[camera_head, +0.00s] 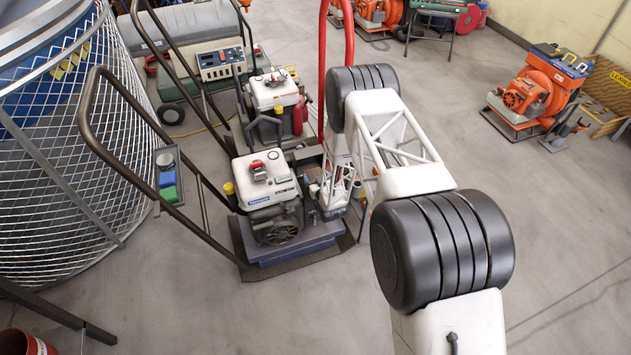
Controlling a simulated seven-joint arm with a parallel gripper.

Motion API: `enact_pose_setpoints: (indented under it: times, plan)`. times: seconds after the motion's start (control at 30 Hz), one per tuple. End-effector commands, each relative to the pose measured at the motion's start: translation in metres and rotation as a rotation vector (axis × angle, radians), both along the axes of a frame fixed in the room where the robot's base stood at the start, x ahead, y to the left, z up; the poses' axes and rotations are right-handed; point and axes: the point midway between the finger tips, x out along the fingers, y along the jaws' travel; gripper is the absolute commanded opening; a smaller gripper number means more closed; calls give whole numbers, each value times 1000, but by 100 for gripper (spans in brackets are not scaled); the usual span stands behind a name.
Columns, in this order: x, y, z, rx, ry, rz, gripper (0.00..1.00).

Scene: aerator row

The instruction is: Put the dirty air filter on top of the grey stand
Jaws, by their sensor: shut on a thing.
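My gripper (328,205) is small and partly hidden in the head view, at the end of my white arm. It is low beside the right side of the front engine machine, which has a white top (266,180) and a dark blue base. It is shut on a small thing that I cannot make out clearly. I cannot pick out the dirty air filter for certain at this size. I also cannot tell which thing is the grey stand.
A second white-topped engine machine (272,92) stands close behind. A wire mesh cage (75,180) is at the left, with the dark handle (125,180) of the front machine before it. An orange machine (535,90) is at the far right. The grey floor (565,220) at right is clear.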

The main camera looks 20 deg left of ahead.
Motion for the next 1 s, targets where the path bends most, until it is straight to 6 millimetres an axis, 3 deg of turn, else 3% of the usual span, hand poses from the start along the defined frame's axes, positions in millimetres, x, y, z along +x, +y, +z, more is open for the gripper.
enact_pose_setpoints:
  times: [0.27,0.8,0.83,0.97,1.0]
  plan:
    - [-1,0,-22,-1,1,0,55]
    - [-1,-1,-28,-1,1,0,55]
    - [-1,-1,-28,-1,1,0,80]
    - [-1,-1,-28,-1,1,0,100]
    - [-1,-1,-28,-1,1,0,100]
